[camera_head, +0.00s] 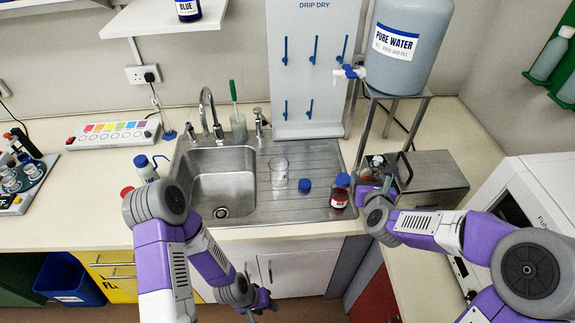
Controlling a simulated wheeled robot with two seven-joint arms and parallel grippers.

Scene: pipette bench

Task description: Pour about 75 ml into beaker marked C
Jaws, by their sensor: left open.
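A clear glass beaker (279,173) stands on the sink's ribbed drainer; I cannot read a letter on it. A brown bottle (340,192) with a blue cap and red-and-white label stands at the drainer's right end. A loose blue cap (304,186) lies between them. My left gripper (265,302) is open and low in front of the white cupboard doors, well away from the glassware. My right gripper (378,188) is just right of the brown bottle, near small items beside a metal box. My own wrist partly hides its fingers, and I cannot tell their state.
The steel sink basin (222,185) and tap (207,110) are left of the beaker. A pure water tank (408,45) sits on a metal stand at the back right. A metal box (430,180) and white machine (530,200) crowd the right. The left counter has free room.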

